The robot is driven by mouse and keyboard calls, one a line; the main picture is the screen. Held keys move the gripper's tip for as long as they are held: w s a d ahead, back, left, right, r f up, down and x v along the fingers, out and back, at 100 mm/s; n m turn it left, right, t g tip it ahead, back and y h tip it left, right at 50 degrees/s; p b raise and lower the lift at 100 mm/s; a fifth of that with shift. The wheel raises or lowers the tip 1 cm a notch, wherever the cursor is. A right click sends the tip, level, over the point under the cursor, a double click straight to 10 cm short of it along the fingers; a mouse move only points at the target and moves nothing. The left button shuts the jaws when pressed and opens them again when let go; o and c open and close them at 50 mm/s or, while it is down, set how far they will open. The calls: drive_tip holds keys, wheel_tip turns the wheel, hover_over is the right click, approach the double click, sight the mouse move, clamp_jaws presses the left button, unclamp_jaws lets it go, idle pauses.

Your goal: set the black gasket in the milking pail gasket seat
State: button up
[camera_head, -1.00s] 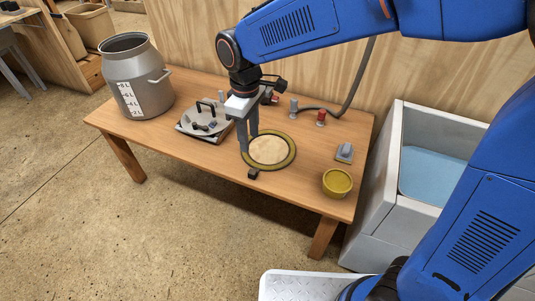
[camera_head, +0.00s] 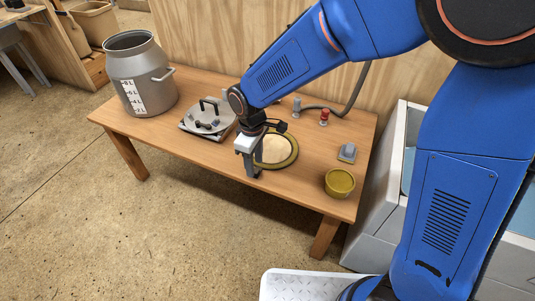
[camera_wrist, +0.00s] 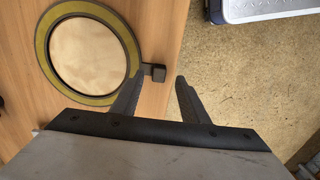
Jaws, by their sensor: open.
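The gasket (camera_head: 296,150) lies flat on the table as a ring with dark edges and an olive-yellow face. In the wrist view the ring (camera_wrist: 135,56) is at upper left, with a small black tab (camera_wrist: 154,72) on its outer edge. My gripper (camera_head: 252,171) is open and empty, pointing down at the ring's near side. In the wrist view the tab appears between my fingertips (camera_wrist: 160,75); the height gap cannot be told. The grey metal pail (camera_head: 150,72) stands upright at the table's left end. A metal lid with a handle (camera_head: 207,121) lies beside it. I cannot make out the gasket seat.
A yellow bowl (camera_head: 340,184) and a small grey block (camera_head: 347,153) are at the table's right. A red-topped fitting (camera_head: 324,117) and hose are at the back. A grey sink (camera_head: 371,222) stands right of the table. The front left tabletop is clear.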

drive_tip(key=shift+f, duration=1.45)
drive_tip(key=shift+w, duration=0.1)
clamp_jaws()
